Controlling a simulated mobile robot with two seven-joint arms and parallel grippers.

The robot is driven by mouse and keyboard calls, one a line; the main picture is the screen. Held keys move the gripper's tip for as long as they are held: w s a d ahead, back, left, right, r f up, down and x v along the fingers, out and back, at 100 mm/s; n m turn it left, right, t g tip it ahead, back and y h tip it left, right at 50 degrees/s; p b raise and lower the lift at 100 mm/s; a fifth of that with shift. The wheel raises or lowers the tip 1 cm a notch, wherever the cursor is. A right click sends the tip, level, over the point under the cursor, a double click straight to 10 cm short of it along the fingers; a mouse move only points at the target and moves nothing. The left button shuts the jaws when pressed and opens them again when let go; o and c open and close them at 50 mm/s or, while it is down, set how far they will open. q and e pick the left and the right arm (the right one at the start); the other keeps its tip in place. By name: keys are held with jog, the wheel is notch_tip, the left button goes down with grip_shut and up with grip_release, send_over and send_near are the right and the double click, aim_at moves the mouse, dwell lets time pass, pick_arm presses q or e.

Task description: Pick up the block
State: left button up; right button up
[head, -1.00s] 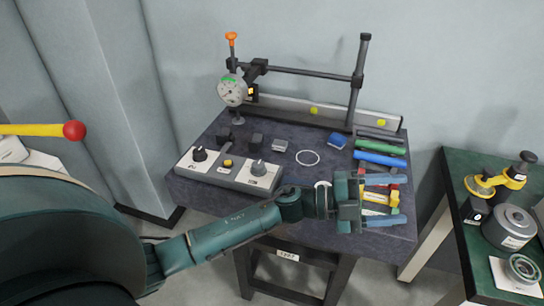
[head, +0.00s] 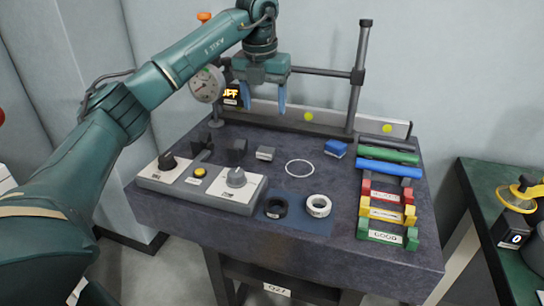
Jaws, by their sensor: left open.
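Several small blocks stand on the dark stone table (head: 330,215). A black block (head: 237,150) and a grey metal block (head: 266,153) stand left of a thin white ring (head: 300,169). A blue block (head: 336,149) lies right of the ring. The picture does not tell which one is the task's block. My left gripper (head: 266,106) is open and empty, pointing down with blue fingers. It is in the air above the back of the table, and in the picture it is above the grey block. My right gripper is not in view.
A dial gauge (head: 207,84) on a stand with dark posts is close to my left gripper. A control box (head: 205,187) stands front left. A black ring (head: 276,207) and a white ring (head: 318,206) lie on a blue mat. Green and blue rolls and labelled holders line the right.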

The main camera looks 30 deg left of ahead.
aim_at(266, 150)
pick_arm(q)
jog(key=f, duration=1.2)
jog(key=shift+w+a+f+b, duration=0.2)
jog(key=shift+w+f+b, duration=0.05)
jog(key=shift+w+b, duration=0.15)
jog(key=shift+r, duration=0.1)
jog(key=c, duration=1.2)
